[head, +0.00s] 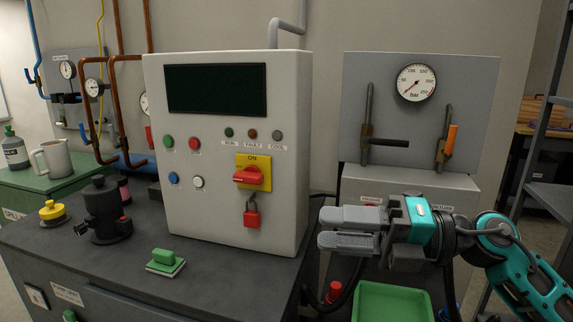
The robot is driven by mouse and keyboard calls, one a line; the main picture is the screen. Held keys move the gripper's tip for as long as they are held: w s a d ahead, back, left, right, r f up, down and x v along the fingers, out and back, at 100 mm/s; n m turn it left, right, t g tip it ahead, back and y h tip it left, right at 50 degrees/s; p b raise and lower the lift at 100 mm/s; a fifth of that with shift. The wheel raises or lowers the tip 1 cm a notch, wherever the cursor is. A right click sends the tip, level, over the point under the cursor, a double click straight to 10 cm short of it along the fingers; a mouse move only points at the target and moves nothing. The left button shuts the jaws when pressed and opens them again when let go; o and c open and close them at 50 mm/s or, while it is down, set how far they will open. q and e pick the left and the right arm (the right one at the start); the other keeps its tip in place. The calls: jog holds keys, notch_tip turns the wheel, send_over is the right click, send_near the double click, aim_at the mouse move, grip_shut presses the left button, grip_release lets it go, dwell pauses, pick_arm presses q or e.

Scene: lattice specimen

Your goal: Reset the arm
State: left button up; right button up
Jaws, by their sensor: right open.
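My right gripper (338,229) is in the head view, right of centre. Its arm comes in from the right. Its two grey fingers point left, one above the other with a small gap, and nothing is between them. The gripper is in front of the space to the right of the grey control cabinet and above a green tray (362,314). My left gripper is not in view.
The control cabinet (215,210) stands on a dark bench (130,262), with a red-yellow switch (250,175) and red padlock (252,215) on its front. A gauge panel (380,75) is behind my right gripper. A shelf frame (548,120) stands far right.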

jog(key=w+d+f+m+t+h, duration=0.1)
jog(key=d+f+m+t+h, duration=0.35)
jog(key=f+m+t, duration=0.7)
jog(key=d+f+m+t+h, duration=0.35)
jog(key=f+m+h, duration=0.35)
jog(key=m, duration=0.9)
jog(key=s+d+f+m+g+h, duration=0.1)
jog(key=s+f+m+g+h, duration=0.1)
jog(key=s+f, duration=0.5)
jog(key=s+d+f+m+g+h, duration=0.1)
jog(key=s+f+m+g, duration=0.3)
jog(key=f, duration=1)
jog(key=s+m+h, duration=0.1)
jog(key=s, duration=0.2)
jog(key=shift+d+f+m+g, duration=0.15)
jog(key=shift+d+m+g, duration=0.1)
jog(key=shift+m+g, duration=0.15)
